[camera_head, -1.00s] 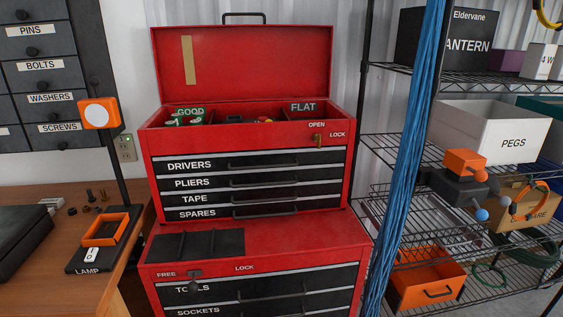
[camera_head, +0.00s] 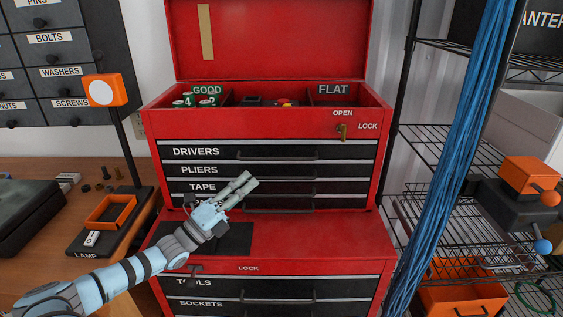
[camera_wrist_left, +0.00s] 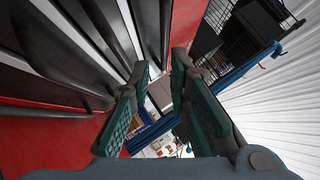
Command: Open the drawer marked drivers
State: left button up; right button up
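The DRIVERS drawer (camera_head: 348,152) is the top black drawer of the red tool chest (camera_head: 384,125). Its front looks flush and shut. Its dark bar handle (camera_head: 277,157) is at the middle. A small brass latch (camera_head: 342,132) above it hangs beneath the OPEN label, left of LOCK. My left gripper (camera_head: 247,185) is in front of the TAPE and PLIERS drawers, below and left of the DRIVERS handle, fingers pointing up and right. In the left wrist view its green-padded fingers (camera_wrist_left: 162,75) are apart with nothing between them. Dark drawer bars pass at left there. My right gripper is out of view.
The chest lid (camera_head: 290,40) stands open. The lower cabinet (camera_head: 330,262) juts out below, with a FREE/LOCK lever (camera_head: 196,270). A blue cable bundle (camera_head: 455,150) and wire shelves stand at right. A lamp (camera_head: 104,92) stands on the bench at left.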

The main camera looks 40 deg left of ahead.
aim_at(277, 159)
pick_arm(q)
jog(key=b+x, duration=0.2)
jog(key=x, duration=0.8)
jog(key=shift+d, duration=0.2)
jog(key=shift+r, duration=0.2)
jog(key=shift+d+r, duration=0.1)
jog(key=shift+d, duration=0.05)
jog(key=shift+w, duration=0.1)
grip_shut()
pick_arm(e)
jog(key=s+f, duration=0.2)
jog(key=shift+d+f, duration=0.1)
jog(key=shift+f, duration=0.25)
